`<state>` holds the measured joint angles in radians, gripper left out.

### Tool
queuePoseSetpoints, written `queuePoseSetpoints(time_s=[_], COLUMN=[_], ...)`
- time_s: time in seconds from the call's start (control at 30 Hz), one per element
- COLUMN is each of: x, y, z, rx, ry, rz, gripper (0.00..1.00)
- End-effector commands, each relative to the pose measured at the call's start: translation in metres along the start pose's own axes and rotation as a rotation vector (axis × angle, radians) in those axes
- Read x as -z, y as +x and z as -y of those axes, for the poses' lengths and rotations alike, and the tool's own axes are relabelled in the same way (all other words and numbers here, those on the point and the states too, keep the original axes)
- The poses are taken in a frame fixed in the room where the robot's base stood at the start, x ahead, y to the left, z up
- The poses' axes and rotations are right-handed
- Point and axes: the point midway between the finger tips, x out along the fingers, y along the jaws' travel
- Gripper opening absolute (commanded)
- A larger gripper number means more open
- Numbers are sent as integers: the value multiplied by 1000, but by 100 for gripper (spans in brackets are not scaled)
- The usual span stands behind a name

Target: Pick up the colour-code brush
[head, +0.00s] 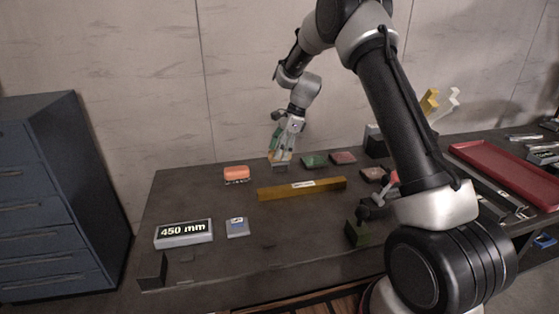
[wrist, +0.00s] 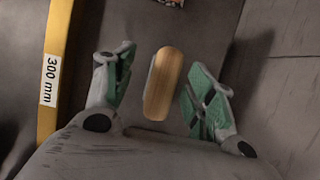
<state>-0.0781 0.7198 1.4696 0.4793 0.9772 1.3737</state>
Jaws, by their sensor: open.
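My gripper (head: 281,157) is open, pointing down at the back of the bench. In the wrist view its green-padded fingers (wrist: 160,92) are apart on either side of a tan, wood-coloured block with rounded ends (wrist: 163,85), with a gap on both sides. In the head view this block is partly hidden by the fingers, and a grey lower edge shows beneath it. An orange brush (head: 237,173) with pale bristles below lies to its left on the bench. The pictures do not show which one is the colour-code brush.
A yellow bar (head: 290,190) marked 300 mm (wrist: 49,80) lies in front. Green (head: 314,161) and red (head: 343,157) pads lie to the right. A 450 mm sign (head: 184,233) and a small blue-grey block (head: 237,227) stand at front left. A red tray (head: 507,172) is far right.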

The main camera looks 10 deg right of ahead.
Motion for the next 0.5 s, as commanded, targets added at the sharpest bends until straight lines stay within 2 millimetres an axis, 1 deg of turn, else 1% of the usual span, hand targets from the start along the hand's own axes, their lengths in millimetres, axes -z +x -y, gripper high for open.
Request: queuePoseSetpoints(time_s=[0.2,0.3,0.4,0.5], x=[7,7,6,6], y=[29,44,48,48], z=[7,6,7,7], rx=[-1,-2,1,2], ry=[1,-1,-2,-2], rz=[0,-1,-1,-1], gripper=[55,55,55,55])
